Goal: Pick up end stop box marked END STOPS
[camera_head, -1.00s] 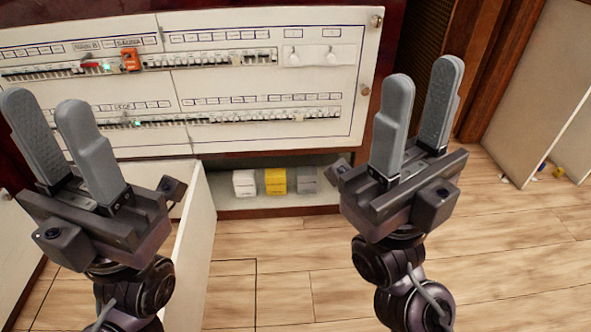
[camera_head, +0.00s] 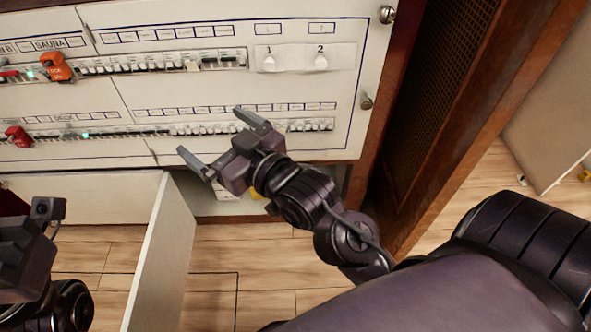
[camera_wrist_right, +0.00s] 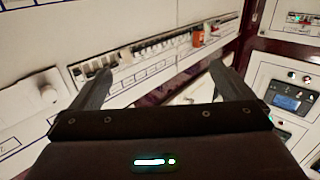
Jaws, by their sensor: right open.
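My right gripper (camera_head: 211,132) is open and empty in front of the lower breaker row, its fingers pointing up and left. Its two spread fingers also show in the right wrist view (camera_wrist_right: 160,84), with panel behind them. Below it, in the low recess under the panel, slivers of a white box (camera_head: 228,193) and a yellow box (camera_head: 257,192) show. The gripper and arm hide the rest of them, and I can read no END STOPS marking. My left gripper (camera_head: 25,245) shows only its body at the left edge; its fingers are not visible.
The white breaker panel (camera_head: 225,90) stands above the recess, with an orange device (camera_head: 56,67) and a red one (camera_head: 17,136). An open white door (camera_head: 153,255) juts out left of the recess. A wooden cabinet side (camera_head: 465,110) stands at right. Wood floor is clear in front.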

